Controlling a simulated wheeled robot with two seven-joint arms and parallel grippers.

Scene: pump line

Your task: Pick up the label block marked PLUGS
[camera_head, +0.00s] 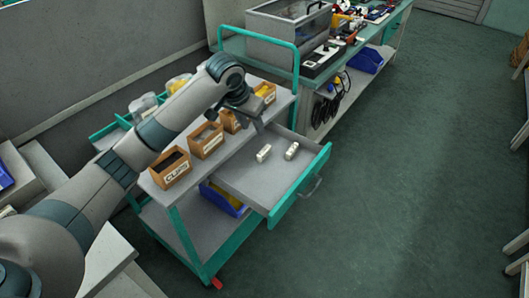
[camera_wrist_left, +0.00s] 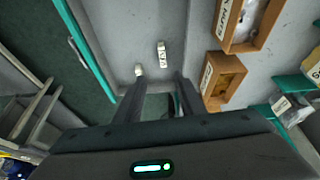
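Two small white label blocks lie apart in the open grey drawer (camera_head: 250,183) of the cart. In the head view one block (camera_head: 264,153) is on the left and the other block (camera_head: 292,150) is on the right. Both also show in the left wrist view, one (camera_wrist_left: 162,54) with dark marks on its face and one (camera_wrist_left: 139,70) near the left fingertip. Their words are too small to read, so I cannot tell which says PLUGS. My left gripper (camera_wrist_left: 157,82) is open and empty above the drawer. My right gripper is out of view.
Several wooden boxes stand on the cart top beside the drawer, including one marked CLIPS (camera_head: 171,168). A blue bin (camera_head: 224,199) sits on the lower shelf. A workbench (camera_head: 345,50) with a clear-lidded case stands behind.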

